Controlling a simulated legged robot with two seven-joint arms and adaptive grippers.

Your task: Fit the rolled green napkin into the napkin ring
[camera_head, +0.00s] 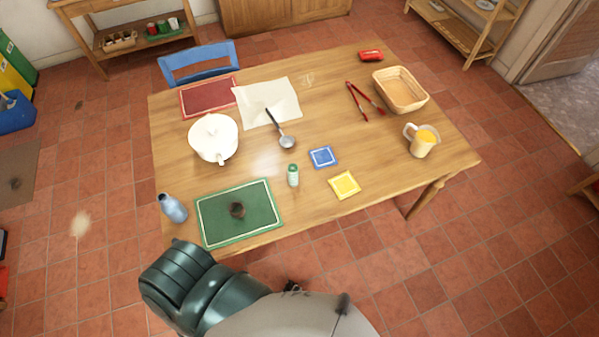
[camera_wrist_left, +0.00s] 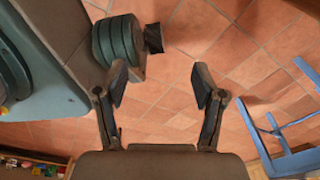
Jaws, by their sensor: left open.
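A small dark brown object (camera_head: 237,210), possibly the napkin ring, sits on the green placemat (camera_head: 212,233) at the table's near left. A small upright green-and-white cylinder (camera_head: 293,175) stands right of the placemat; I cannot tell whether it is a bottle or a rolled napkin. No clearly rolled green napkin shows. My left gripper (camera_wrist_left: 161,85) is open in the left wrist view, with nothing between its fingers and floor tiles beyond. In the head view one of my arms crosses the bottom foreground, without a clear gripper. My right gripper is not in view.
The table (camera_head: 340,220) holds a white pot (camera_head: 213,138), ladle (camera_head: 287,141), red tongs (camera_head: 366,101), basket (camera_head: 405,85), jug (camera_head: 422,143) and blue-grey bottle (camera_head: 172,207). A blue chair (camera_head: 198,62) stands at the far side.

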